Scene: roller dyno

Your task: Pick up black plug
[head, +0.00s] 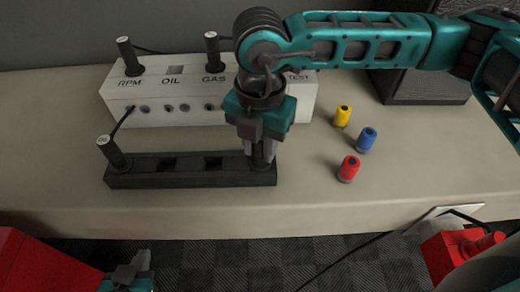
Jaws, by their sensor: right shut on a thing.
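My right gripper (258,155) reaches in from the right and points down over the right end of the black rack (190,179). It is shut on a black plug (262,162), mostly hidden by the fingers; I cannot tell whether it is still in its slot. Another black plug (113,155), labelled OIL and with a cable, stands tilted at the rack's left end. Two more black plugs stand on top of the white box, one by RPM (129,57) and one by GAS (215,54). My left gripper (138,266) shows only partly at the bottom left edge; its opening is unclear.
The white box (165,113), labelled RPM, OIL, GAS and TEST, has a row of holes in front. Yellow (342,117), blue (366,140) and red (348,170) cylinders stand right of the rack on the beige table (420,190). A dark box (420,88) stands behind.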

